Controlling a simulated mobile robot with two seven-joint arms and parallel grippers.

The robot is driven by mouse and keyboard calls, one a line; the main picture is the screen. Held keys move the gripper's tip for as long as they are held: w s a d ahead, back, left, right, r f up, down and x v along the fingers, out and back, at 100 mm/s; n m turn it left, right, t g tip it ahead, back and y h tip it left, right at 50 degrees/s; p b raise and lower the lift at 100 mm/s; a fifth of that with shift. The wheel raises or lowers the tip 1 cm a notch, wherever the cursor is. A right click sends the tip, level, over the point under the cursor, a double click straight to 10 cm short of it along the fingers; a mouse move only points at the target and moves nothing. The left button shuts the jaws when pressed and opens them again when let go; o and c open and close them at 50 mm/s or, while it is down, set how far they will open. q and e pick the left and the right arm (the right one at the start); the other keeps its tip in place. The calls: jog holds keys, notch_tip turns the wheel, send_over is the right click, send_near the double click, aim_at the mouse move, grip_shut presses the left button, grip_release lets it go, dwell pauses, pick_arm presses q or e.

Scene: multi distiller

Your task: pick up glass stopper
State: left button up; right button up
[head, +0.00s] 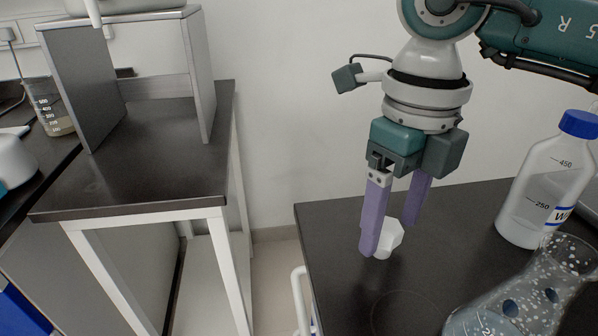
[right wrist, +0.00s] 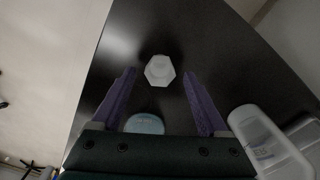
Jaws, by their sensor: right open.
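The glass stopper (head: 392,238) is a small whitish, faceted piece on the dark table on the right. My right gripper (head: 393,240) points down at it with its purple fingers apart. In the head view one finger covers part of the stopper. In the right wrist view the stopper (right wrist: 160,70) shows as a pale hexagon near the line between the open fingertips (right wrist: 160,72), a little beyond them, with dark table visible on both sides. Nothing is held. My left gripper is not in view.
A blue-capped bottle (head: 545,185) and a flask with bubbly contents (head: 525,295) stand to the right on the dark table (head: 340,240). A stand on another bench (head: 150,170) and a beaker (head: 48,108) are on the left. A gap separates the tables.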

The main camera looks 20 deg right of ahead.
jog(key=shift+f, duration=0.95)
jog(key=shift+c, duration=0.3)
grip_shut()
